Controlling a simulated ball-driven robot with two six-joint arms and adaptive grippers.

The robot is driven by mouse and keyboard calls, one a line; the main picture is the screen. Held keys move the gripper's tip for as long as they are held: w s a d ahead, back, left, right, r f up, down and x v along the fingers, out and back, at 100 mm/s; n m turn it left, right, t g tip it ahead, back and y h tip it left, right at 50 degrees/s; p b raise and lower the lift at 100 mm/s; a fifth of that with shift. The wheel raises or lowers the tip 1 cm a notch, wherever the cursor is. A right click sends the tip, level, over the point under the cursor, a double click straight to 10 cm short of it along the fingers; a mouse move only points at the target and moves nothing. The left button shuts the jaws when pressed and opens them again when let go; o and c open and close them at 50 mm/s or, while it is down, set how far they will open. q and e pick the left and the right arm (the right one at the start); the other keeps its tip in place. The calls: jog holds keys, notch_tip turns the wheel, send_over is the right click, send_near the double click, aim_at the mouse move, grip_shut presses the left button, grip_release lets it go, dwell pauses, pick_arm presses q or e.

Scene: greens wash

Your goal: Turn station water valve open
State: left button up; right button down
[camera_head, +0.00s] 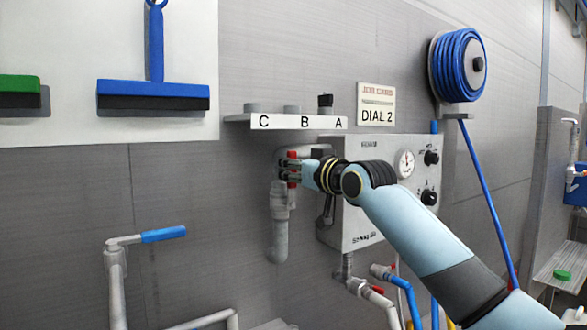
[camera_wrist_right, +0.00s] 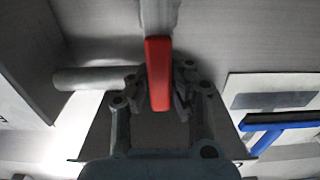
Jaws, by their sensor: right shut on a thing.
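The water valve's red lever handle (camera_head: 292,155) is on the grey pipe (camera_head: 279,201) at the left side of the station box (camera_head: 352,226). My right gripper (camera_head: 289,172) is at the handle, its fingers closed around it; red shows above and below the fingers. In the right wrist view the red handle (camera_wrist_right: 158,72) lies between the two dark fingers of the gripper (camera_wrist_right: 168,86), its length running up and down the picture. The fingers hide part of the handle in the head view. My left gripper is not in view.
A shelf (camera_head: 262,122) marked C, B, A is above the gripper. The box carries a gauge (camera_head: 407,163) and dark knobs (camera_head: 431,158). A blue hose reel (camera_head: 458,66) hangs at the upper right. A blue-handled tap (camera_head: 163,235) stands at the left.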

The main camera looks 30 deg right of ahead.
jog(key=shift+f, duration=0.2)
jog(key=c, duration=1.4)
grip_release()
jog(key=shift+c, duration=0.2)
jog(key=shift+o, duration=1.4)
jog(key=shift+r, duration=0.15)
jog(key=s, duration=1.2)
jog(key=shift+d, duration=0.45)
